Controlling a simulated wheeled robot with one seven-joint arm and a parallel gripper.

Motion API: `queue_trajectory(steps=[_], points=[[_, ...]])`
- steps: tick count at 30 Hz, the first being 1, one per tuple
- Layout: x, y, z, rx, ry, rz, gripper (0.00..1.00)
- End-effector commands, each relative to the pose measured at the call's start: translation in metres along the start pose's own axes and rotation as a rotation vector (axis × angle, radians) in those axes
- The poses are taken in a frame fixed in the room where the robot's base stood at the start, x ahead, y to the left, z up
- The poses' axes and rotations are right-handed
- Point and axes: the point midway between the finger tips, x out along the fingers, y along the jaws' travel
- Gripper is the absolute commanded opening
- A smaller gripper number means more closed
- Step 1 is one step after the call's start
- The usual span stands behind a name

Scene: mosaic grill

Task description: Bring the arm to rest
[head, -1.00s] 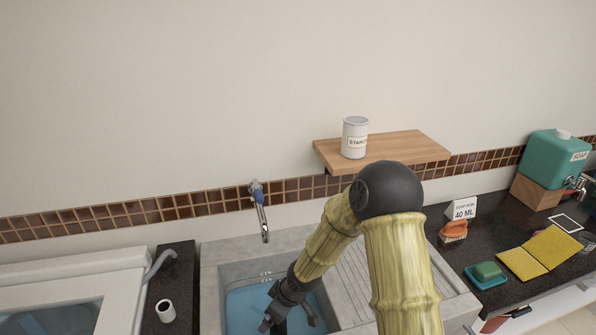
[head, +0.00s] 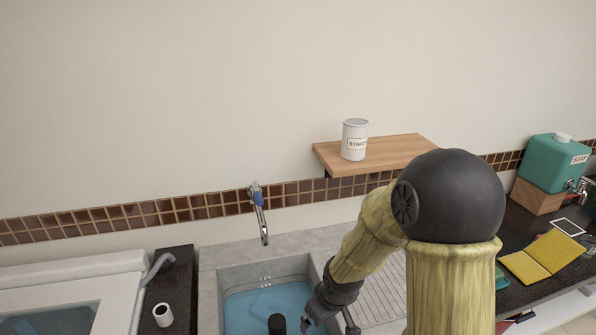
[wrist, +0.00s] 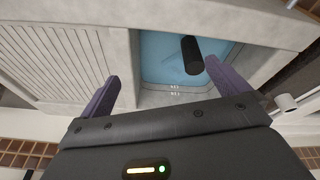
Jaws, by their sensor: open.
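My arm is bent, with its dark round elbow and yellow links at the right of the head view. My gripper (head: 328,322) is low in that view, over the right edge of the sink (head: 311,266), and partly cut off by the frame. In the wrist view my gripper (wrist: 161,70) has its two purple fingers wide apart with nothing between them. A black cylinder (head: 277,324) stands in the blue water of the sink, left of my gripper and apart from it. It also shows in the wrist view (wrist: 191,55), beyond the right finger.
A wooden shelf (head: 400,150) with a white starch can (head: 355,140) is on the wall behind. A tap (head: 260,215) hangs over the sink. A white cup (head: 163,314) stands at left. A teal soap dispenser (head: 556,163) and yellow cloth (head: 542,257) are at right.

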Motion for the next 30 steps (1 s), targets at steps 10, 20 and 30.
queue_trajectory(steps=[10, 20, 30], points=[[-0.065, 0.022, 0.093, 0.460, -0.040, 0.084, 1.00], [-0.080, 0.018, 0.117, 0.590, -0.044, 0.078, 1.00], [-0.079, 0.018, 0.116, 0.586, -0.043, 0.079, 1.00]])
